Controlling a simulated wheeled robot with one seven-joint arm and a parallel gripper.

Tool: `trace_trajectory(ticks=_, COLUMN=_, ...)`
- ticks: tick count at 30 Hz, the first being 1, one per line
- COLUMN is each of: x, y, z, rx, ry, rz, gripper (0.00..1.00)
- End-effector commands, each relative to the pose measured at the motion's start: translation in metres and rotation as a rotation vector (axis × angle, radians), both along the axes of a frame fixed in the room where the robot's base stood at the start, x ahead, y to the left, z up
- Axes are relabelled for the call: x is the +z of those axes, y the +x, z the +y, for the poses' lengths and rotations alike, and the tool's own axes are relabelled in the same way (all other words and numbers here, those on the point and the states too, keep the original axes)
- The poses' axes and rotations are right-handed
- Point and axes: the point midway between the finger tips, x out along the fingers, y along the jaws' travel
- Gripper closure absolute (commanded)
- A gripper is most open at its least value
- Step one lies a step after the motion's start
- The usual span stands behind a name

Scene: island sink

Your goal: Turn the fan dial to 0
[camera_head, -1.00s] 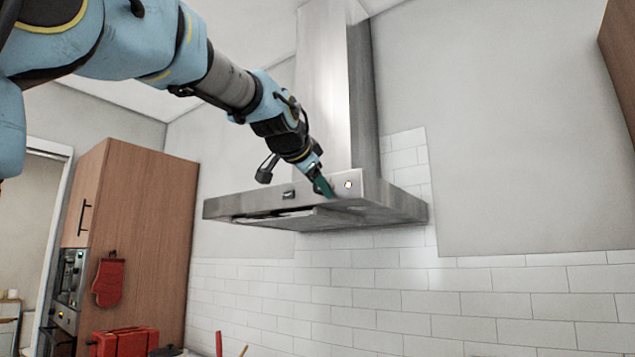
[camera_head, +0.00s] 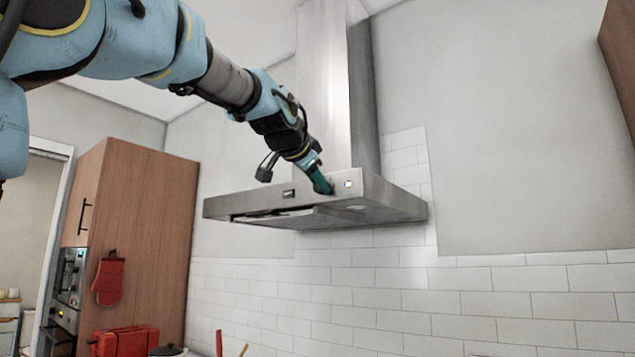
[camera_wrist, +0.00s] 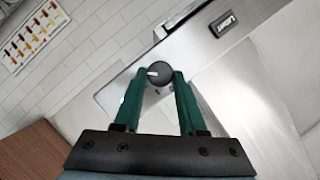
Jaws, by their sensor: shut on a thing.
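The fan dial (camera_wrist: 159,73) is a dark round knob with a white pointer mark, on the steel front of the range hood (camera_head: 250,203). In the wrist view it sits between the tips of the two green fingers of my gripper (camera_wrist: 158,78). The fingers are closed on its sides. The pointer mark points to the left in that view. In the head view my gripper (camera_head: 322,183) reaches the front panel of the hood, and its fingers hide the dial. I cannot read any numbers around the dial.
A "LIGHT" label or switch (camera_wrist: 223,23) is on the same panel. A small lit round button (camera_head: 348,183) is right of my gripper. A wooden cabinet (camera_head: 140,220) with a red mitt (camera_head: 108,281) stands at left. Open air lies below the hood.

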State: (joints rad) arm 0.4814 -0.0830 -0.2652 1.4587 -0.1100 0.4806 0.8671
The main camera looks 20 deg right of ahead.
Motion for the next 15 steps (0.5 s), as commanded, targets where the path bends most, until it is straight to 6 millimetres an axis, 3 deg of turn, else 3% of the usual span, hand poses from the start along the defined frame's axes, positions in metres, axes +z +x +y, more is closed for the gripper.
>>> trace_trajectory(ticks=15, x=0.0012, y=0.0040, z=0.0016, rx=0.000, ry=-0.196, rz=0.353, gripper=1.00)
